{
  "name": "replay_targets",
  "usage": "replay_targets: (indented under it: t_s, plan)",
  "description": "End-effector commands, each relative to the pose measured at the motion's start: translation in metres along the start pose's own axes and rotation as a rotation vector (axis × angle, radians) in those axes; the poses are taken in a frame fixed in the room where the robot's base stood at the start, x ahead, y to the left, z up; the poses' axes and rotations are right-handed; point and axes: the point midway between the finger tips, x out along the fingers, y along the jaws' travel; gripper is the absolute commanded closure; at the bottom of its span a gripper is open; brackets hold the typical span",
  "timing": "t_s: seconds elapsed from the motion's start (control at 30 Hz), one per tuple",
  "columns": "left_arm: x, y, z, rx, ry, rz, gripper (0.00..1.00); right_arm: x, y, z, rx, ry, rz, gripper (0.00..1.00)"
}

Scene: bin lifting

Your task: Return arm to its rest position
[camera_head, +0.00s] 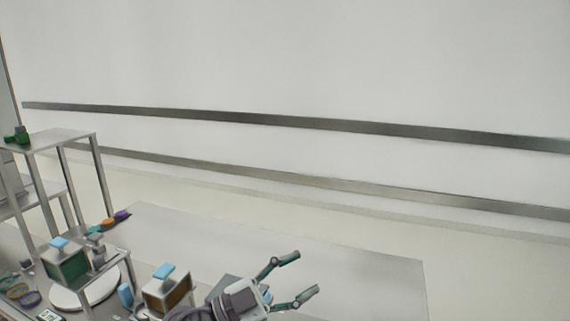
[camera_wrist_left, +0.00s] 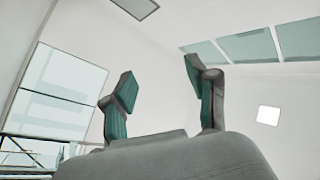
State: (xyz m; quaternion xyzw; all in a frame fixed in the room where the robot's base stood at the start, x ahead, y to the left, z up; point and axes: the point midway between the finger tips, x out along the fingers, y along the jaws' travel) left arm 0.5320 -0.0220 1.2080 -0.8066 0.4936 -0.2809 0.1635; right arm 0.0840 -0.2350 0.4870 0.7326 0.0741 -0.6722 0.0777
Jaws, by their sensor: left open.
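My left gripper (camera_head: 300,279) is in the head view at the bottom, over the front part of the table. Its two fingers are spread apart with nothing between them. In the left wrist view my left gripper (camera_wrist_left: 160,85) also shows open and empty, with white walls and ceiling behind it. My right gripper is in neither view.
A grey table (camera_head: 370,275) is bare on its right side. To the left of my gripper stand a brown-fronted box (camera_head: 180,296), a green-fronted box (camera_head: 72,270) and a round white plate (camera_head: 95,292). A metal shelf (camera_head: 65,138) stands at the far left.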

Motion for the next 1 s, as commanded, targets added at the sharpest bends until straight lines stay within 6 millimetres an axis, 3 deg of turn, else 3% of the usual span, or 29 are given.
replay_targets:
  t_s: [0.13,0.27,0.37,0.43,0.5,0.6,0.8,1.0]
  plan:
    - [-0.046,-0.034,0.018,-0.115,-0.127,-0.462,0.42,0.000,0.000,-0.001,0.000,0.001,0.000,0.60]
    - [-0.120,-0.034,0.061,-0.247,-0.408,-0.765,0.42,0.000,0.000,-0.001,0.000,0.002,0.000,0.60]
    - [-0.184,-0.005,0.094,-0.365,-0.681,-0.895,0.42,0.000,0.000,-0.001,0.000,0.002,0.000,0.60]
    - [-0.225,0.025,0.109,-0.449,-0.871,-0.931,0.42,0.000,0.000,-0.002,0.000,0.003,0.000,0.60]
    - [-0.260,0.059,0.117,-0.530,-1.043,-0.930,0.42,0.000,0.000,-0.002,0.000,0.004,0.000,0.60]
    - [-0.297,0.104,0.118,-0.626,-1.237,-0.891,0.42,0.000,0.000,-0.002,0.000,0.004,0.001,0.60]
    - [-0.343,0.170,0.105,-0.764,-1.489,-0.775,0.42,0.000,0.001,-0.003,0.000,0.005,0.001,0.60]
    - [-0.371,0.220,0.082,-0.876,-1.656,-0.643,0.42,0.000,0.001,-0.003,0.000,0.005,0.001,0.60]
